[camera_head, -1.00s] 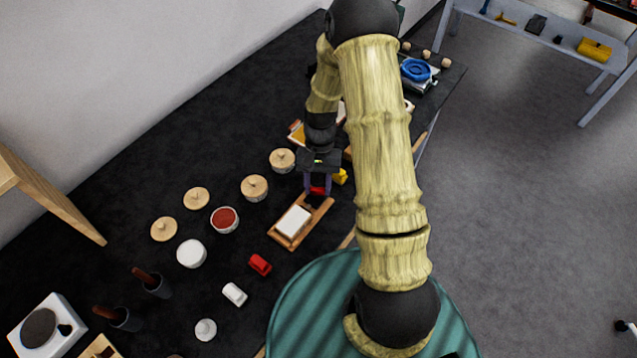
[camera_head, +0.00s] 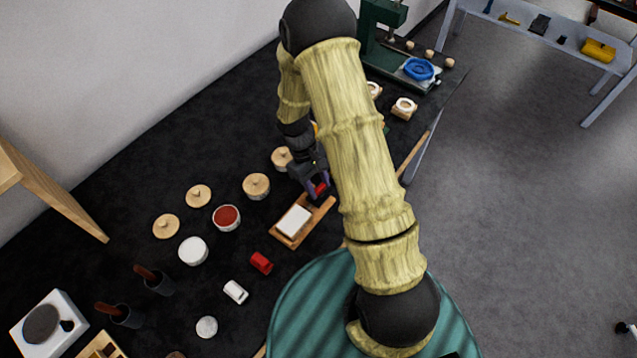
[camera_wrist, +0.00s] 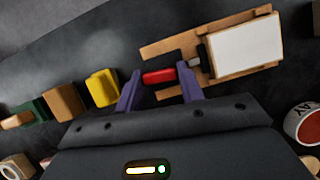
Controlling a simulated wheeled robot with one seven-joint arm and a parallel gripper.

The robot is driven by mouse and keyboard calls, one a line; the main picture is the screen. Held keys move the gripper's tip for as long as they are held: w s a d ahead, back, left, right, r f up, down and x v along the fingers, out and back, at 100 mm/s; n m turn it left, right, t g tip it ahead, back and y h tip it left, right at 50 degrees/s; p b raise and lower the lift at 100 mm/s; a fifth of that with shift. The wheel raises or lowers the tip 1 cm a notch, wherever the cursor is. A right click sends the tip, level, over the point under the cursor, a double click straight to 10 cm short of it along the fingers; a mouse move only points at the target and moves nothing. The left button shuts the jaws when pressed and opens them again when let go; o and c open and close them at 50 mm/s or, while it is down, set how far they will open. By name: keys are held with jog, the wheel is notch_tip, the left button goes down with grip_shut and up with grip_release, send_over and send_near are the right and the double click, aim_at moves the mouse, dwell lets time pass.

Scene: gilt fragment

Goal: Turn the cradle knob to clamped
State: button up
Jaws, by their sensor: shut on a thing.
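The cradle (camera_head: 281,230) is a wooden base on the black table, with a white block (camera_head: 293,221) lying on it. Its red knob (camera_head: 320,187) sits at the end towards my gripper; in the wrist view the red knob (camera_wrist: 159,76) lies between my two purple fingers, with a dark shaft between it and the white block (camera_wrist: 247,48). My gripper (camera_wrist: 158,88) is shut on the knob. In the head view my gripper (camera_head: 316,187) is small and partly hides the knob. I cannot read any marking for the knob's position.
A yellow block (camera_wrist: 102,88) and a wooden block (camera_wrist: 64,101) stand left of my fingers in the wrist view. A green press (camera_head: 380,40) is at the back.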

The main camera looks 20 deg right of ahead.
jog(key=shift+n, duration=0.6)
jog(key=shift+w, duration=0.1)
jog(key=o, duration=1)
jog(key=b+v, duration=0.2)
jog(key=v, duration=1.5)
jog(key=shift+s+a+r, duration=0.25)
jog(key=shift+a, duration=0.15)
